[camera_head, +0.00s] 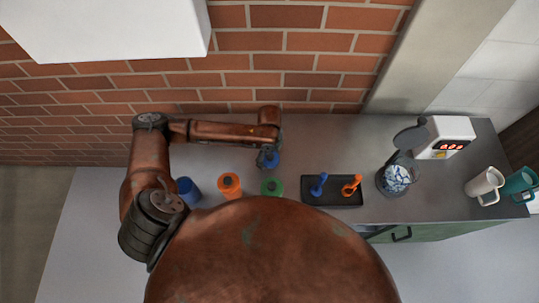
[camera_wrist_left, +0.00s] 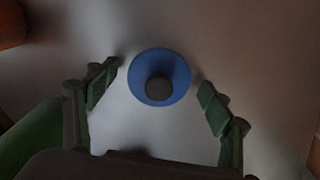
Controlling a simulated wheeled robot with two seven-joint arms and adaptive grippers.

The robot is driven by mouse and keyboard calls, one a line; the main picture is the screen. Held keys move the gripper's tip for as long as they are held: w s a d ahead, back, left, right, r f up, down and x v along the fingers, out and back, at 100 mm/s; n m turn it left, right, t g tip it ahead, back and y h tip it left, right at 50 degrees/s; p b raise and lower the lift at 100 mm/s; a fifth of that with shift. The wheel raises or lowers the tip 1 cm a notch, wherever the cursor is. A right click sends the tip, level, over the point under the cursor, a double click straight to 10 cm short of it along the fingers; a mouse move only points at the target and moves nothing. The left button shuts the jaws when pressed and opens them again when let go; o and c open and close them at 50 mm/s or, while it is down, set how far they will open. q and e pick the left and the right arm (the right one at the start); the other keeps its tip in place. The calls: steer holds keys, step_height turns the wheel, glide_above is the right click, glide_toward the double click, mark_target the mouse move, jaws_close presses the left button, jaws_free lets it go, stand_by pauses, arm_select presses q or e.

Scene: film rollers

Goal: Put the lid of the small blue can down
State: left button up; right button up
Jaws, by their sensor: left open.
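A blue round lid (camera_wrist_left: 176,68) with a dark knob shows in the left wrist view, lying between my left gripper's (camera_wrist_left: 158,88) spread fingers. Both fingers stand apart from it. In the head view, my left gripper (camera_head: 266,157) is over the small blue thing (camera_head: 274,160) at the back of the counter and partly hides it. I cannot tell whether a can is under the lid. Another blue can (camera_head: 187,190) stands at the left of the counter. My right gripper is not in view.
An orange can (camera_head: 229,184) and a green can (camera_head: 272,187) stand just in front. A dark tray (camera_head: 333,199) holds a blue and an orange item. Further right are a glass jug (camera_head: 396,180), a white machine (camera_head: 450,135) and mugs (camera_head: 487,183). A brick wall (camera_head: 290,60) is behind.

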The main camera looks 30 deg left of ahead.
arm_select(q)
step_height(320, 180, up, 12)
steer(key=p, duration=0.1)
steer(key=shift+r, duration=0.15)
stand_by(0.6)
